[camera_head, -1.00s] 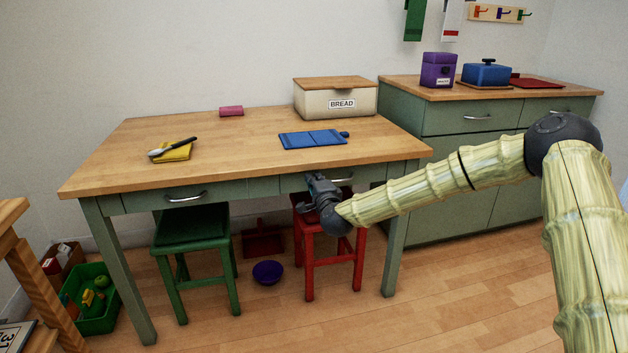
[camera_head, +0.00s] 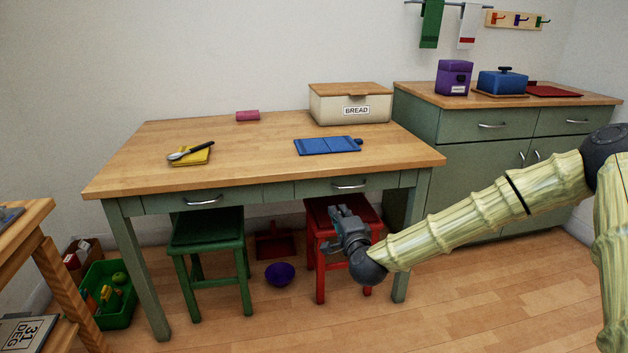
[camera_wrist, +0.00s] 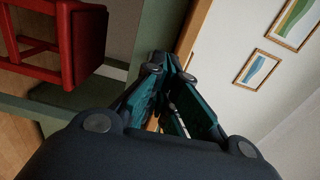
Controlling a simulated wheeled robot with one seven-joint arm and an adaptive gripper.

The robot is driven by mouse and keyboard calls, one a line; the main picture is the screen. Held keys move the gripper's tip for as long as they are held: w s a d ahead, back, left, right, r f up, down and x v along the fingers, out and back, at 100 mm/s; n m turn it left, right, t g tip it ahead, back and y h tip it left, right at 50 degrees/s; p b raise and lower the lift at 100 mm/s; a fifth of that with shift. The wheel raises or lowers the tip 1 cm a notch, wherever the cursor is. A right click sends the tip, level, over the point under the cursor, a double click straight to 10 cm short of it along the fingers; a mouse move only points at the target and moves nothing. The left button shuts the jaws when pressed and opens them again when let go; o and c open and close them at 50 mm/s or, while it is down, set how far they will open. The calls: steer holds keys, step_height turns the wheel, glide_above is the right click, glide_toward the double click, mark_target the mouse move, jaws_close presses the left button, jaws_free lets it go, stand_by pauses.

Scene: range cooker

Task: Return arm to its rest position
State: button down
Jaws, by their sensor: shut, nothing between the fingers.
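My gripper (camera_head: 340,219) is at the end of my pale green, bamboo-like arm in the head view. It is in front of the wooden table, below the drawer fronts, and overlaps the red stool (camera_head: 322,254) in the picture. I cannot tell whether it touches the stool. In the wrist view my gripper (camera_wrist: 168,62) is shut, with its fingertips together and nothing held. My arm is stretched out from the right side, low in front of the table.
The table (camera_head: 240,165) carries a blue board (camera_head: 325,146), a bread bin (camera_head: 348,105) and a yellow cloth (camera_head: 192,157). A green stool (camera_head: 207,232) and purple bowl (camera_head: 279,274) are underneath. A green cabinet (camera_head: 470,155) stands right. Open floor (camera_head: 270,325) lies in front.

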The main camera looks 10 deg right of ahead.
steer(key=s+a+f+n+g+y, duration=0.1)
steer(key=s+a+f+n+g, duration=0.3)
steer(key=s+f, duration=0.7)
steer(key=s+a+f+n+g+y, duration=0.2)
steer(key=s+a+f+n+g, duration=0.35)
steer(key=f, duration=0.95)
steer(key=s+d+f+n+g+h, duration=0.15)
steer(key=s+f, duration=0.25)
steer(key=s, duration=0.4)
steer(key=s+d+f+n+g, duration=0.1)
steer(key=s+d+f+g, duration=0.15)
steer(key=s+f, duration=0.45)
steer(key=s+d+f+n+g+h, duration=0.1)
steer(key=s+d+f+n, duration=0.1)
steer(key=s, duration=0.8)
steer(key=s+d+f+n+g+h, duration=0.1)
steer(key=s+d+g, duration=0.15)
steer(key=s, duration=0.35)
steer(key=s+d+n+g+h, duration=0.1)
steer(key=s+d+n, duration=0.1)
steer(key=s+d, duration=0.3)
step_height(320, 180, up, 28)
steer(key=a+p, duration=0.1)
steer(key=p, duration=2.7)
steer(key=shift+s, duration=0.3)
steer(key=shift+a+y, duration=0.1)
steer(key=shift+y, duration=0.15)
